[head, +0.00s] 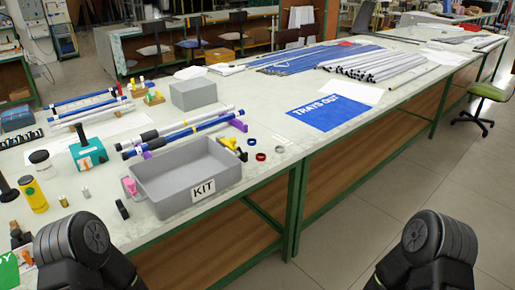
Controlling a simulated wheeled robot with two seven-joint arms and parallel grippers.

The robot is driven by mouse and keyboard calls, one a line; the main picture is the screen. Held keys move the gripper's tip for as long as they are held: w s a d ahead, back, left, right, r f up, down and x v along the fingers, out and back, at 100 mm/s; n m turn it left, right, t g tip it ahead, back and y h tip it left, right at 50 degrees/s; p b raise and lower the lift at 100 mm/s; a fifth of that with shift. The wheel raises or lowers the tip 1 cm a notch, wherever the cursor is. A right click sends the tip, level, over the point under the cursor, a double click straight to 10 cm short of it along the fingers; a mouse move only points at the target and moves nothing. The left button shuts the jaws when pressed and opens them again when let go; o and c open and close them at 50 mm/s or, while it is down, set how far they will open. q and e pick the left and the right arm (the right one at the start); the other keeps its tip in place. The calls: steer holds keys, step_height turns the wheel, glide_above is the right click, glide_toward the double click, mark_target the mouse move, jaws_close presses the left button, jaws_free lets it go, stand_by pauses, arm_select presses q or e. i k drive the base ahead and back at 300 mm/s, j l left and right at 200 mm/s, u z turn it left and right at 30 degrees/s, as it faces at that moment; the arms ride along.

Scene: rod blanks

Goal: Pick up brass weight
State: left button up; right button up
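A small brass-toned cylinder (63,201) stands on the pale table at the left, to the right of a yellow bottle (33,195). A second small, greyer cylinder (86,192) stands just right of it. Both are tiny here, and I cannot tell for sure which is the brass weight. Nothing touches either one. Rounded dark parts of my two arms show at the bottom left and bottom right. The fingers of neither gripper are in view.
A grey KIT tray (158,205) stands right of the cylinders, with a small black block (122,209) between. A blue TRAYS OUT mat (328,112) lies farther right.

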mark_target(63, 202)
steer(key=k+j+u, duration=0.1)
steer(key=u, duration=1.25)
steer(key=i+j, duration=0.25)
steer(key=j, duration=0.15)
steer(key=i+j, duration=0.2)
steer(key=j, duration=0.15)
steer(key=j+z, duration=0.15)
steer(key=z, duration=1.6)
steer(key=i+j, duration=0.05)
